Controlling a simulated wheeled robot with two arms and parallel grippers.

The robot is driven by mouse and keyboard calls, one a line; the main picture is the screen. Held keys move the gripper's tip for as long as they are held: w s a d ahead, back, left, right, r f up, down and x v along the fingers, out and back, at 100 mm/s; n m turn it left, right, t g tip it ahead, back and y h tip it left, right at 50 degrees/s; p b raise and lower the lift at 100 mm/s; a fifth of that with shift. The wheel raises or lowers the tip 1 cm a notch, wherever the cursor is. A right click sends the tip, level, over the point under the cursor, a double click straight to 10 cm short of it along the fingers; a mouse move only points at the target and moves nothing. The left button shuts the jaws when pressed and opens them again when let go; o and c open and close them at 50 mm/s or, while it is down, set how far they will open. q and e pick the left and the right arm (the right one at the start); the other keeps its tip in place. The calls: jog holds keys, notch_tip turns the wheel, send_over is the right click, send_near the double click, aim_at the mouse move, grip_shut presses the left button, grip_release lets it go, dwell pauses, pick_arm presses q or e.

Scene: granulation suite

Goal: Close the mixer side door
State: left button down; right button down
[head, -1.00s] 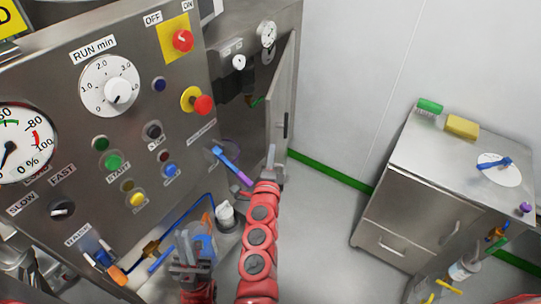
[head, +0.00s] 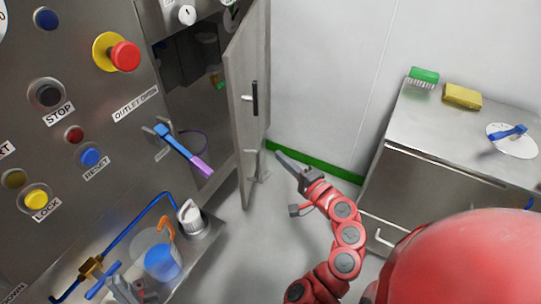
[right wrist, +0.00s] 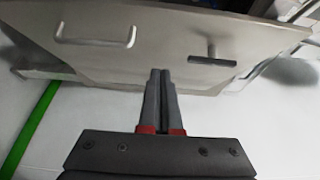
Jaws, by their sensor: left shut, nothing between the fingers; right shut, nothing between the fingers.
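The mixer side door (head: 240,120) stands open at the mixer's right edge in the head view, swung out from a dark opening (head: 190,70). Its face carries a dark latch handle (head: 254,98) and, lower down, a pale handle. In the right wrist view the door (right wrist: 150,62) spans the upper picture, with a U-shaped handle (right wrist: 97,36) and a dark T-shaped latch (right wrist: 212,57). My right gripper (head: 281,157) is shut and empty, just right of the door; its fingertips (right wrist: 160,73) point at the door face. Contact cannot be told. My left gripper (head: 122,286) is shut, low at the left.
The mixer panel (head: 60,140) with buttons fills the left. A blue and purple lever (head: 182,150) sticks out near the opening. A blue cup (head: 162,262) and white-capped container (head: 190,215) stand below. A steel cabinet (head: 440,180) stands right; floor between is clear.

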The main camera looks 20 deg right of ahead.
jog(key=x, duration=0.3)
jog(key=a+p+x, duration=0.1)
jog(key=x, duration=0.3)
jog(key=a+x, duration=0.1)
jog(key=x, duration=0.2)
jog(key=shift+s, duration=0.15)
jog(key=shift+w+a+f+p, duration=0.1)
jog(key=shift+w+a+p, duration=0.2)
jog(key=shift+a, duration=0.15)
